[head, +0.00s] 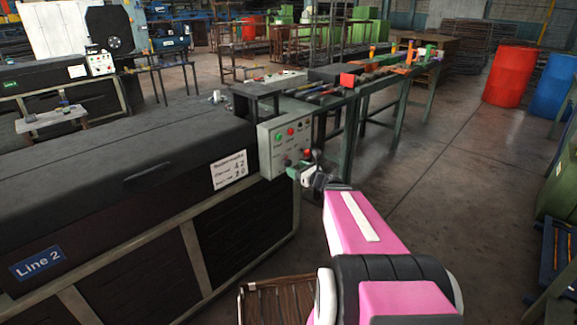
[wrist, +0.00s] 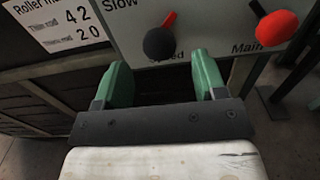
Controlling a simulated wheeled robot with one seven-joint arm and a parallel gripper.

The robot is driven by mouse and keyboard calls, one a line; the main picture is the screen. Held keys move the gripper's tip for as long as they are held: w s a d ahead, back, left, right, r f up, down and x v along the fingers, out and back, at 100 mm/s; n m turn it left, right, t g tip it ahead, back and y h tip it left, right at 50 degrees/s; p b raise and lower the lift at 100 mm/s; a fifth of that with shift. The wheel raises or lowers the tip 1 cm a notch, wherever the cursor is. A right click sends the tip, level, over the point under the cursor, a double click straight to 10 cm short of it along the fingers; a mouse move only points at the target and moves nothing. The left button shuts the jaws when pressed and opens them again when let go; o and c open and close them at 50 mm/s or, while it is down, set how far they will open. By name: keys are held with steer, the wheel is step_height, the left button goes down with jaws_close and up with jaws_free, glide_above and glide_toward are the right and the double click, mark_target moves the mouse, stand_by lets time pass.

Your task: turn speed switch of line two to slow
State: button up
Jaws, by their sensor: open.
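The speed switch (wrist: 159,43) is a round black knob on the pale control panel (head: 268,150) of line two. A red pointer on it tilts up and to the right in the wrist view. The word "Slow" (wrist: 120,4) is to its upper left, and "Speed" is printed below, partly hidden by my gripper. My gripper (wrist: 160,68) has green fingers, open and empty. The knob appears just beyond the gap between the fingertips, and I cannot tell the exact distance. In the head view my gripper (head: 299,172) is at the panel's lower part and hides some of it.
A red main switch (wrist: 277,27) sits right of the speed switch, close to the right finger. The panel is on the end of the dark machine with a blue "Line 2" sign (head: 38,262). A long table (head: 385,78) stands behind.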

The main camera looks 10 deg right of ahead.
mark_target(290, 165)
steer(key=shift+x, duration=2.5)
steer(key=c, duration=0.9)
